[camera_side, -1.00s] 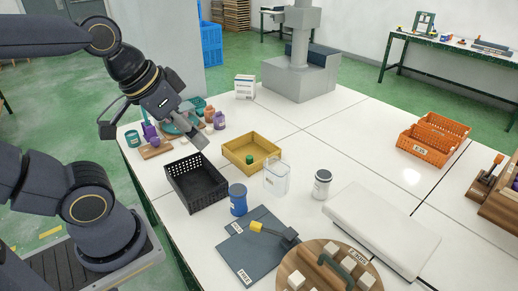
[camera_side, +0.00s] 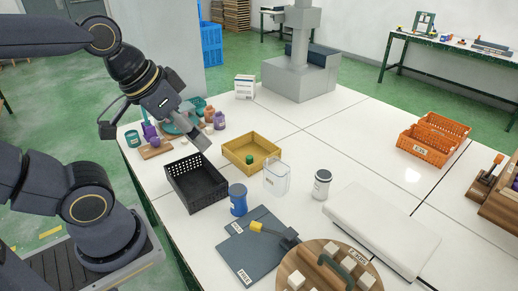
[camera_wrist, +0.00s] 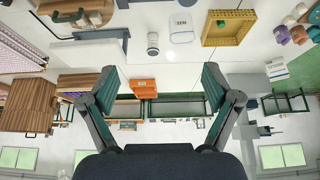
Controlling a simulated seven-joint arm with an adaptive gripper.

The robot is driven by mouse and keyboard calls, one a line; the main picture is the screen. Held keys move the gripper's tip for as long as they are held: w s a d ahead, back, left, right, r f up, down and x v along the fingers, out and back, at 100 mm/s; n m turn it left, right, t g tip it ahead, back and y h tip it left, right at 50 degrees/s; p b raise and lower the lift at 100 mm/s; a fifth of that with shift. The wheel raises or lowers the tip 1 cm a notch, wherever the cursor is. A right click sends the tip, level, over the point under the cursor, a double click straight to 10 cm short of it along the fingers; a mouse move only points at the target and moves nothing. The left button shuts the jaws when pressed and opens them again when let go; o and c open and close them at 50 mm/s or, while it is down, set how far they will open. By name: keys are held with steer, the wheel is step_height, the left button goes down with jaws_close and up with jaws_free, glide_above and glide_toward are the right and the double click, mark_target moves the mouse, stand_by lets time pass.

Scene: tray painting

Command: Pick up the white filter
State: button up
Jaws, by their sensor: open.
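A small white cylinder with a dark top, which I take to be the white filter (camera_side: 321,185), stands upright on the white table, right of a clear container (camera_side: 277,177). In the wrist view the white filter (camera_wrist: 153,44) shows near the top centre, apart from my fingers. My gripper (camera_side: 201,142) hangs above the table near the black basket, well to the left of the filter. It is open and empty, and both spread fingers show in the wrist view (camera_wrist: 158,72).
A black basket (camera_side: 196,182), a yellow tray (camera_side: 252,152) and a blue can (camera_side: 238,199) stand left of the filter. A white padded slab (camera_side: 380,228) lies to its right. A dark mat (camera_side: 257,245) and a round wooden board (camera_side: 328,271) lie in front. The table behind is clear.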

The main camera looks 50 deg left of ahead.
steer(key=w+r+t, duration=0.2)
steer(key=w+r, duration=0.5)
steer(key=w, duration=0.4)
steer(key=g, duration=0.3)
glide_above(322, 175)
steer(key=s, duration=0.5)
step_height(322, 175, down, 25)
steer(key=shift+m, duration=0.3)
steer(key=x, duration=1)
steer(key=shift+s+d, duration=0.15)
steer(key=shift+s, duration=0.05)
steer(key=shift+x, duration=3.2)
